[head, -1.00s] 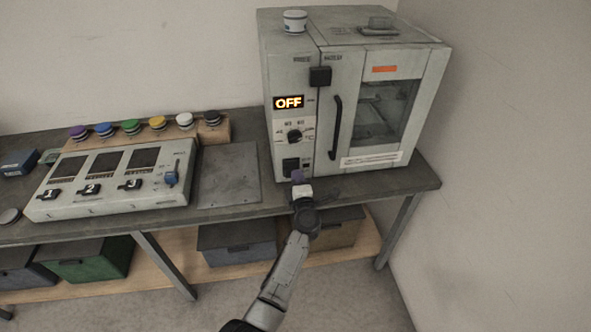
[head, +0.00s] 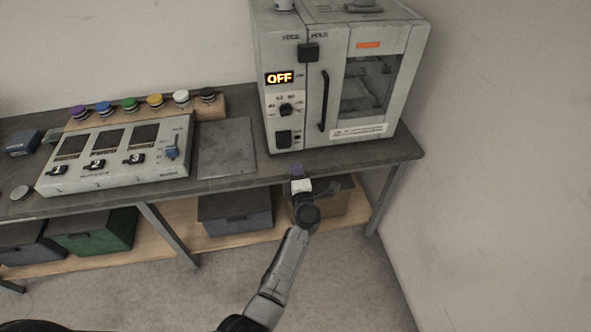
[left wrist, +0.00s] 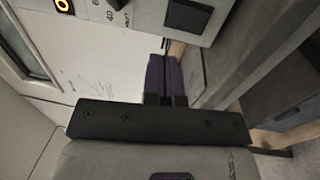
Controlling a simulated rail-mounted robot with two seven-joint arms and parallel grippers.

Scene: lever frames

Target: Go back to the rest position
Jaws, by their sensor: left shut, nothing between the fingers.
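My left gripper (head: 297,171) is at the front edge of the bench, just below and in front of the cabinet machine (head: 335,85). Its purple fingers are shut with nothing between them, and they also show in the left wrist view (left wrist: 164,75). The fingers look apart from the machine. The machine's display (head: 279,77) reads OFF. Below it are a black dial (head: 286,110) and a black square switch (head: 284,139). The machine's windowed door, with a black handle (head: 324,101), is closed. My right gripper is not in view.
A control panel (head: 118,158) with three numbered switches and a blue lever stands on the bench's left. Several coloured knobs line a wooden block behind it. A grey plate (head: 228,148) lies mid-bench. Bins (head: 236,213) sit on the low shelf. The floor in front is clear.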

